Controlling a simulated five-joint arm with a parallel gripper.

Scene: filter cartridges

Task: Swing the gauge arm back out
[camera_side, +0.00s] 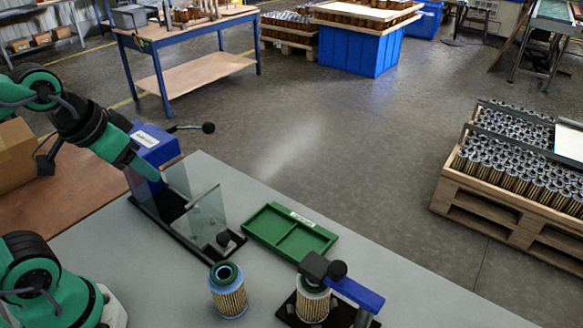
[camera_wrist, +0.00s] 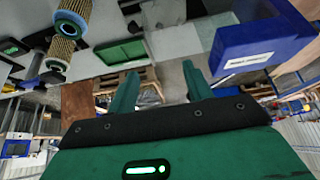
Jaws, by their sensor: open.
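The gauge stands at the front right in the side view. Its blue gauge arm (camera_side: 357,293) reaches left from a post, and its black head (camera_side: 314,266) with a round black knob (camera_side: 337,270) sits over a pleated filter cartridge (camera_side: 313,304). I cannot tell whether the head touches the cartridge. My gripper (camera_side: 152,173) is at the left beside the blue press, well away from the gauge. In the wrist view my gripper (camera_wrist: 160,88) is open, with nothing between its fingers. There the gauge is small and partly hidden at the left.
A blue-rimmed cartridge (camera_side: 229,296) stands left of the gauge. A green two-compartment tray (camera_side: 262,231) lies behind them. Clear guard plates (camera_side: 207,217) stand upright by the blue press (camera_side: 155,147), whose black-knobbed lever (camera_side: 207,128) sticks out right. Bare table lies right of the tray.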

